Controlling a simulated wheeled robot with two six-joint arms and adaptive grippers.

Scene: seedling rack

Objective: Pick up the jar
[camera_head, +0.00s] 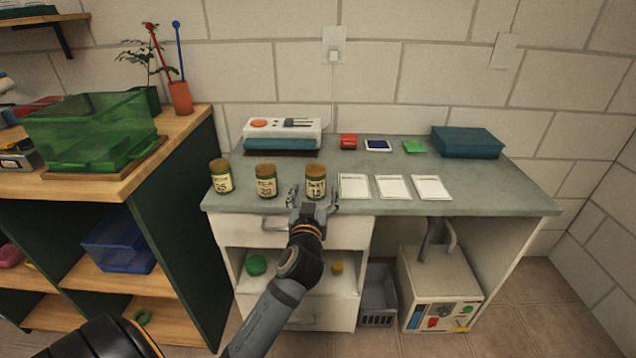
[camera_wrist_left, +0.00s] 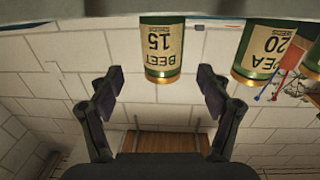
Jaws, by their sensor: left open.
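Three green jars with brown lids and cream labels stand in a row on the grey worktop in the head view. The jar marked 25 (camera_head: 221,177) is on the left, the jar marked PEA 20 (camera_head: 266,181) in the middle, and the jar marked BEET 15 (camera_head: 316,182) on the right. My left gripper (camera_head: 313,199) is open and empty, its fingers apart at the BEET 15 jar. In the left wrist view, which is upside down, the BEET 15 jar (camera_wrist_left: 163,48) appears ahead of the gap between the fingers (camera_wrist_left: 160,80). My right gripper is not in view.
Three white cards (camera_head: 392,187) lie right of the jars on the worktop (camera_head: 480,195). A white and teal device (camera_head: 282,134) stands behind the jars. A teal box (camera_head: 467,142) is at the back right. A green bin (camera_head: 90,130) stands on the wooden shelf at left.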

